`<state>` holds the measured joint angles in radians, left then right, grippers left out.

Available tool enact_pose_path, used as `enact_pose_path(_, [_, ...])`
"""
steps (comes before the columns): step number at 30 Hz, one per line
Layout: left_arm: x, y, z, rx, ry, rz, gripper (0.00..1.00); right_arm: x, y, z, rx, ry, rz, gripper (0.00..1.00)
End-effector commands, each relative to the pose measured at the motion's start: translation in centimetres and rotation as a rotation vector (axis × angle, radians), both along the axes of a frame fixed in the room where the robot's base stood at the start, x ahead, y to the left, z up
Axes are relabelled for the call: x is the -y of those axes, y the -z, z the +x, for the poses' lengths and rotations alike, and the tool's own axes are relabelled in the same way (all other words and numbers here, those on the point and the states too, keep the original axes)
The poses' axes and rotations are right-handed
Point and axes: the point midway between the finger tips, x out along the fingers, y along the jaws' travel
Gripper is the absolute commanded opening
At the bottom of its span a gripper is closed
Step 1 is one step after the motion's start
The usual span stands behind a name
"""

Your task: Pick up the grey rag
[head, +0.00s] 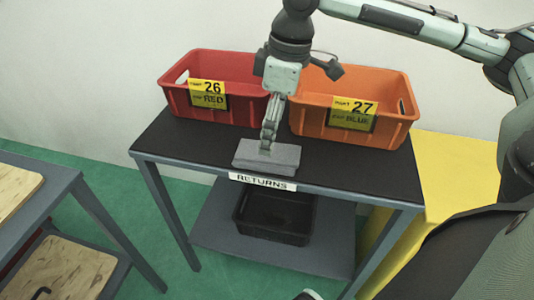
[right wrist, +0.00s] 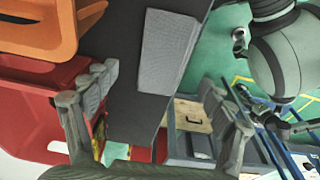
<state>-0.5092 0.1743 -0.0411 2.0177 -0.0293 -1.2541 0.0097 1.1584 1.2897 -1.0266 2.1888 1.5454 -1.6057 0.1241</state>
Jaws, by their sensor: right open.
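The grey rag (head: 282,158) lies flat as a folded rectangle near the front edge of the dark-topped table, just behind the "RETURNS" label. My right gripper (head: 267,146) points down over the rag, its tips overlapping the rag's rear left part in the head view. The right wrist view shows the right gripper (right wrist: 158,90) open, its fingers spread apart, with the rag (right wrist: 168,50) ahead and nothing held between them. I cannot tell whether a fingertip touches the rag. My left gripper is not in view.
A red bin (head: 245,105) marked 26 and an orange bin (head: 310,121) marked 27 stand behind the rag, close to my right gripper. A black bin (head: 275,229) sits on the lower shelf. Bare tabletop (head: 360,175) lies right of the rag.

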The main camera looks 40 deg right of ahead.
Motion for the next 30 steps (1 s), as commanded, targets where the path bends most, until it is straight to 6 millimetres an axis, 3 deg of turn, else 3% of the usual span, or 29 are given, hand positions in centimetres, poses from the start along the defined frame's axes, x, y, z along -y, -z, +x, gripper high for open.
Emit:
enact_pose_path(9, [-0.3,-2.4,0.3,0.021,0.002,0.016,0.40,-0.7,4.4,0.0,-0.001,0.000,-0.001,0.83])
enact_pose_path(18, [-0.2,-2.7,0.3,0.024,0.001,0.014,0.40,-0.7,4.7,0.1,0.000,0.000,0.000,0.81])
enact_pose_path(30, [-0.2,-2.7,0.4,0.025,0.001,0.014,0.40,-0.7,4.7,0.1,0.000,0.000,0.000,0.34])
